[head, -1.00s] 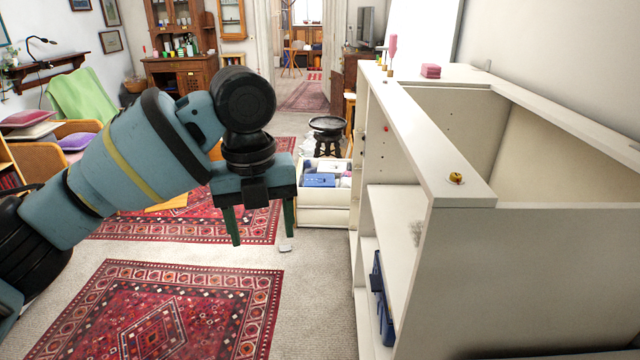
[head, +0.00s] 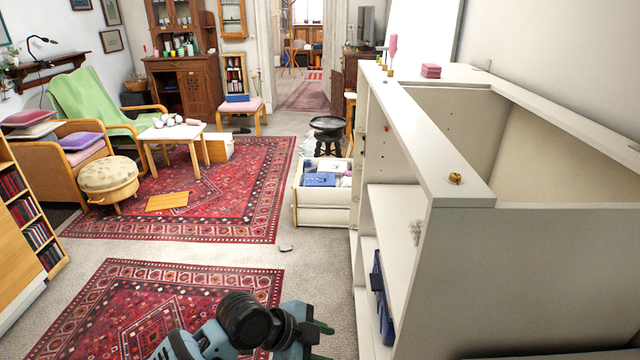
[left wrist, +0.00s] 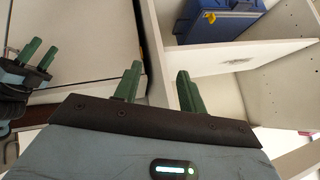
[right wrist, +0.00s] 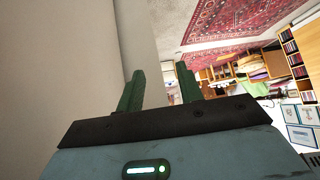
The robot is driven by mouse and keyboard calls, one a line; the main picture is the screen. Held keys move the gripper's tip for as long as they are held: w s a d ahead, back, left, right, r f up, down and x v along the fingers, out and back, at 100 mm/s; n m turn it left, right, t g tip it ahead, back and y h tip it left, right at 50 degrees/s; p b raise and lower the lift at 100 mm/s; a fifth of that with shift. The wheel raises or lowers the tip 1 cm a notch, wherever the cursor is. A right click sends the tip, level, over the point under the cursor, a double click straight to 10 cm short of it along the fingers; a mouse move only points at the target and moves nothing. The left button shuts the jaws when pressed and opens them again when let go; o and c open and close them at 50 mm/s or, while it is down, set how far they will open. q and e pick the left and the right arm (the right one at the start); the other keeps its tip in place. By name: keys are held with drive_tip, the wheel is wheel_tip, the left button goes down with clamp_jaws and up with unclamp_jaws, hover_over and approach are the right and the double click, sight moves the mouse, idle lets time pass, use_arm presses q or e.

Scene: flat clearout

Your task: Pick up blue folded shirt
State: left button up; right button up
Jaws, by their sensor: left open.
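A flat blue item (head: 319,180), perhaps the blue folded shirt, lies among pale items in the white open box (head: 322,215) beyond the shelf unit. It is too small to be sure. A second blue thing (head: 382,298) stands low in the white shelf unit; in the left wrist view it looks like a rigid blue case (left wrist: 218,20). My left gripper (head: 322,343) is low at the bottom of the head view, open and empty, well short of the box. My right gripper (right wrist: 160,70) is open and empty beside a pale upright panel; it also shows in the left wrist view (left wrist: 40,54).
The white shelf unit (head: 520,270) fills the right side. A black stool (head: 327,128) stands behind the box. A small grey object (head: 286,247) lies on the floor. Carpet and red rugs (head: 180,300) leave open floor at centre and left.

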use_arm(q)
drive_tip(key=s+a+f+n+t+y, duration=0.1)
drive_tip(key=s+a+f+n+t, duration=0.1)
drive_tip(key=s+a+f+n, duration=0.35)
drive_tip(key=s+a+f+n+t+y, duration=0.1)
drive_tip(key=s+a+f+n+t, duration=0.15)
drive_tip(key=s+f+n, duration=0.55)
drive_tip(key=s+a+f+n+t+y, duration=0.1)
drive_tip(key=s+a+f+n+y, duration=0.2)
drive_tip(key=s+a, duration=0.9)
wheel_tip(320, 180, down, 2)
drive_tip(key=shift+s+f+n+y, duration=0.1)
drive_tip(key=shift+s+n+y, duration=0.35)
drive_tip(key=shift+n, duration=0.2)
drive_tip(key=shift+s+a, duration=0.3)
drive_tip(key=shift+s, duration=0.15)
drive_tip(key=shift+c, duration=0.5)
drive_tip(key=shift+a, duration=0.15)
